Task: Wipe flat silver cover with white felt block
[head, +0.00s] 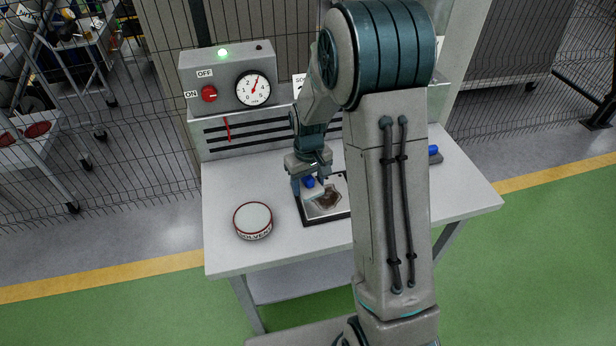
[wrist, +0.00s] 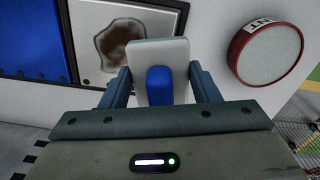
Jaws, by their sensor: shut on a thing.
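The flat silver cover (head: 337,184) lies in a black-edged frame on the bench, with a brown stain (head: 327,200) on it. In the wrist view the cover (wrist: 88,20) and its stain (wrist: 118,40) are partly hidden by the white felt block (wrist: 160,58). My gripper (head: 309,184) is over the cover's far left part. In the wrist view my gripper (wrist: 157,88) is shut on the block's blue handle (wrist: 160,85). I cannot tell whether the felt touches the cover. My arm hides the cover's right side in the head view.
A round solvent tin (head: 253,220) stands left of the cover. A grey control box (head: 228,82) with a red knob and dial is at the back left. A blue panel (wrist: 30,40) lies beside the cover in the wrist view.

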